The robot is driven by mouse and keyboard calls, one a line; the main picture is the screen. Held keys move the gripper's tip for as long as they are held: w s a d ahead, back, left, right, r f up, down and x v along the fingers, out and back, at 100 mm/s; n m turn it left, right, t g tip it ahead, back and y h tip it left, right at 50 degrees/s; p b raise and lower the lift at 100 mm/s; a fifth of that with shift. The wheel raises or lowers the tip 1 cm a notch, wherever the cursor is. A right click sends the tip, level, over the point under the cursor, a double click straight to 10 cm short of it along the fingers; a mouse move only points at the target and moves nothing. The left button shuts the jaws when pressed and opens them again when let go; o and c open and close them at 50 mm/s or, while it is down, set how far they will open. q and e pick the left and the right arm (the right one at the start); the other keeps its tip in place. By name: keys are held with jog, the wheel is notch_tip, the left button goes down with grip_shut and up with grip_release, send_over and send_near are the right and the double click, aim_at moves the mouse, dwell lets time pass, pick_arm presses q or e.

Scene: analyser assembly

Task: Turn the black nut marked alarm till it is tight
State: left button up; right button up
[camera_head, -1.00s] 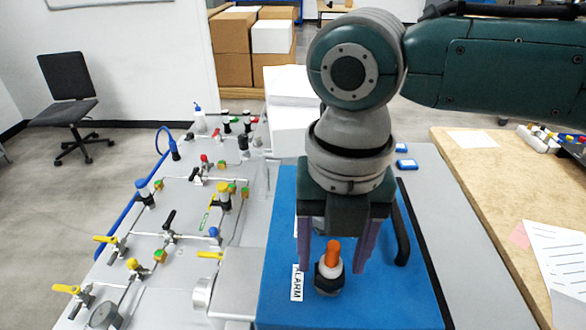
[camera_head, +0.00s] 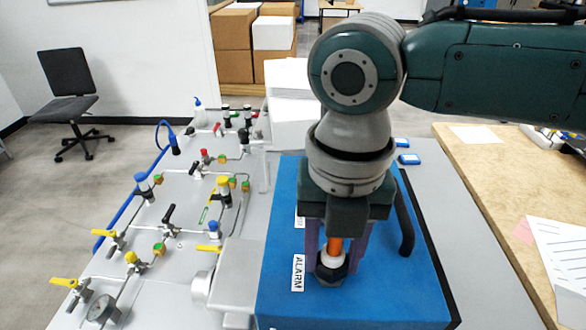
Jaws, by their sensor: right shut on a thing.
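The black nut (camera_head: 331,278) sits on top of the blue box (camera_head: 400,290), with a white ring and an orange stub (camera_head: 334,246) rising above it. A white label (camera_head: 298,273) reading ALARM lies just left of the nut. My right gripper (camera_head: 332,264) points straight down over it, its purple fingers on either side, shut on the black nut. The fingers hide part of the nut's sides. My left gripper is not in view.
A black handle (camera_head: 403,228) stands on the box right of my gripper. A second label (camera_head: 300,218) is partly hidden behind it. A grey panel with valves and tubing (camera_head: 180,235) lies left. A wooden table (camera_head: 490,190) with papers is at right.

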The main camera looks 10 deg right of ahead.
grip_shut()
